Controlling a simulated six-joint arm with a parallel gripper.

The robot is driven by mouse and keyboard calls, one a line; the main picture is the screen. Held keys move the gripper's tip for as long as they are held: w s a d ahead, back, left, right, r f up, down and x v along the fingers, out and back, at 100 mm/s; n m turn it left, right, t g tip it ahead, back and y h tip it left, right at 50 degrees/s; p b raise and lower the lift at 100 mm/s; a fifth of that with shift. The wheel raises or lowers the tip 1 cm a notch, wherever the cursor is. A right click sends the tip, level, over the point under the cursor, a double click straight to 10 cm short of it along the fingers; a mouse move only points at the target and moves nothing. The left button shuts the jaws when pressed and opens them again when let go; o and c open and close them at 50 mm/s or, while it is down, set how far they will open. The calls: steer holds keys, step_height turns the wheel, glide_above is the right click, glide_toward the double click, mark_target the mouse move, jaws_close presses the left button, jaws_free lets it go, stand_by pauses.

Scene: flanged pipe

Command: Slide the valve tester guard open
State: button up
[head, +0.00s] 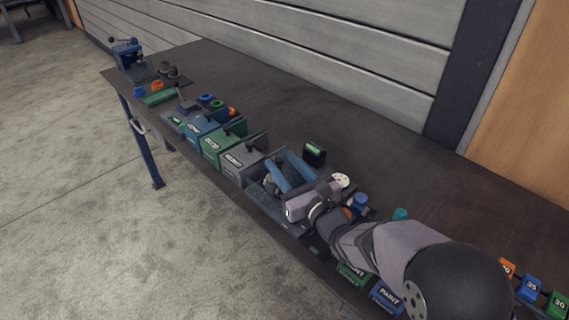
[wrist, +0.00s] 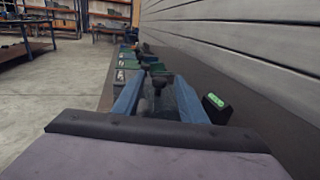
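My gripper (head: 281,162) has two blue fingers spread apart, with no object visibly clamped between them. It reaches over a dark grey station (head: 268,208) near the front edge of the bench. In the wrist view the gripper (wrist: 158,76) frames a dark upright knob (wrist: 158,88), with a greyish panel behind and below it. I cannot tell whether the fingers touch the knob. A small black readout box (wrist: 215,104) with a lit green display stands just right of the fingers; it also shows in the head view (head: 315,154). No readable label identifies the valve tester guard.
A grey bin (head: 243,163), a green bin (head: 218,143) and a blue bin (head: 196,127) with dark knobs line the bench beyond the gripper. A blue vise-like tool (head: 128,58) stands at the far end. The bench top (head: 330,115) towards the wall is largely clear.

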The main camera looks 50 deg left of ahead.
jaws_close()
steer(key=w+b, duration=0.2)
steer(key=w, duration=0.2)
steer(key=shift+f+b, duration=0.15)
steer(key=shift+b, duration=0.2)
steer(key=shift+w, duration=0.3)
jaws_free()
steer(key=shift+d, duration=0.15)
